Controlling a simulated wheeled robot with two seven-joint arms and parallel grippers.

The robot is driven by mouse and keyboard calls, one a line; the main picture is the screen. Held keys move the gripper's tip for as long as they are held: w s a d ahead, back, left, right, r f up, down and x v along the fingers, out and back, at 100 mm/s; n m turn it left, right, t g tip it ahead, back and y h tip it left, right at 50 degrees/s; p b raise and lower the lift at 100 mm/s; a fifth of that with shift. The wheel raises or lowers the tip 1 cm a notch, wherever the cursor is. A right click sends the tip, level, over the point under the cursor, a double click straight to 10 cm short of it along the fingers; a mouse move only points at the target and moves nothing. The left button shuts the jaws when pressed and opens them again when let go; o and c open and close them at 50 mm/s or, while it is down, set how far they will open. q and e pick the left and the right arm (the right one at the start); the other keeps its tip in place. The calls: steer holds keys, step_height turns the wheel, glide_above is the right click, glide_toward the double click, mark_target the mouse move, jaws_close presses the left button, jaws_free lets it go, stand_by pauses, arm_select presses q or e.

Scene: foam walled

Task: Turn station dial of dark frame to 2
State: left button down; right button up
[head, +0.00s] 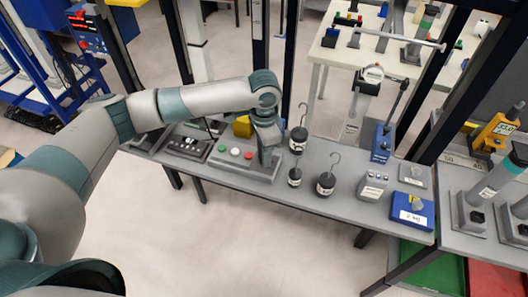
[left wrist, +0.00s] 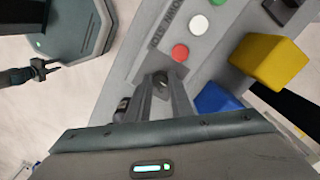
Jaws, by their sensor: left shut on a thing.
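My left gripper (head: 266,160) points down at the right end of a grey button panel (head: 235,171) on the near bench. In the left wrist view its two fingers (left wrist: 163,92) close around a small dark dial knob (left wrist: 161,82), beside the red button (left wrist: 180,52). The fingers hide most of the knob, so its pointer and numbers cannot be read. The panel also has a white button (head: 235,151) and a green button (head: 222,148), in a row with the red one. A dark gripper-like part (left wrist: 50,68), perhaps my right gripper, shows small at the left wrist view's edge.
A yellow block (head: 243,126) stands behind the panel, and a blue block (left wrist: 216,98) is close to the fingers. Several hooked black weights (head: 326,183) stand right of the gripper. A dark post (head: 291,60) rises behind. The floor in front is clear.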

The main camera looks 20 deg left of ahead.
arm_select(q)
steer(key=shift+r+m+p, duration=0.25)
steer(key=shift+m+p, duration=0.4)
steer(key=shift+m, duration=0.05)
steer(key=m+p, duration=0.4)
steer(key=m, duration=0.2)
steer(key=shift+f+m+p, duration=0.15)
steer(key=shift+m+p, duration=0.65)
steer(key=shift+m, duration=0.9)
steer(key=c, duration=1.6)
jaws_free()
steer(key=shift+o, duration=0.2)
